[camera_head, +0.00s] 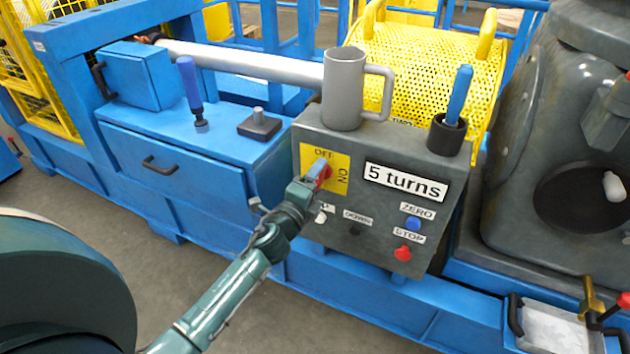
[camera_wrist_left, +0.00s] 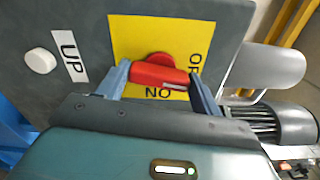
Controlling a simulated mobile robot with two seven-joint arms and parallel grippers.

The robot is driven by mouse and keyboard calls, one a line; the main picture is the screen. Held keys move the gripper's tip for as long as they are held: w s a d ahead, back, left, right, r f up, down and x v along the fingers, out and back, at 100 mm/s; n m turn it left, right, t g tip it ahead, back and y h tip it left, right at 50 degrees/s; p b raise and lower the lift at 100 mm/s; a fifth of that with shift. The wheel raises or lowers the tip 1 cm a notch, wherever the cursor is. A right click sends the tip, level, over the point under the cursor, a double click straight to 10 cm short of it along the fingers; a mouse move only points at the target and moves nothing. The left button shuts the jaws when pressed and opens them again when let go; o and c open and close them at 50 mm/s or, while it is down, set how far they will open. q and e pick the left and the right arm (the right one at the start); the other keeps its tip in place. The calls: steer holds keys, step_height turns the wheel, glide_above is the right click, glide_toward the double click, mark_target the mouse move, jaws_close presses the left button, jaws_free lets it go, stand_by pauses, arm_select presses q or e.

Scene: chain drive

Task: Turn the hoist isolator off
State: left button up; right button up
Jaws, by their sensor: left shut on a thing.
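The hoist isolator is a red handle (camera_wrist_left: 158,77) on a yellow plate (camera_head: 341,181) on the front of a grey control box (camera_head: 390,260). The plate reads OFF at the top and ON at the right in the head view. My left gripper (camera_head: 318,176) reaches the handle from below and hides part of it. In the left wrist view my left gripper (camera_wrist_left: 160,84) has one blue finger at each end of the handle, shut on it. The handle's white mark shows near its right end there; its exact setting is hard to tell. My right gripper is not in view.
The box bears a "5 turns" sign (camera_head: 405,183), a blue ZERO button (camera_head: 412,223) and a red STOP button (camera_head: 402,253). A grey mug (camera_head: 343,90) and a dark holder with a blue-handled tool (camera_head: 458,95) stand on top. A white UP button (camera_wrist_left: 40,61) is beside the plate.

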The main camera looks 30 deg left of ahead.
arm_select(q)
steer(key=shift+n, duration=0.9)
steer(key=o, duration=1)
steer(key=s, duration=1.3)
steer(key=shift+s, duration=0.1)
steer(key=shift+d+n, duration=0.1)
steer(key=shift+n, duration=0.2)
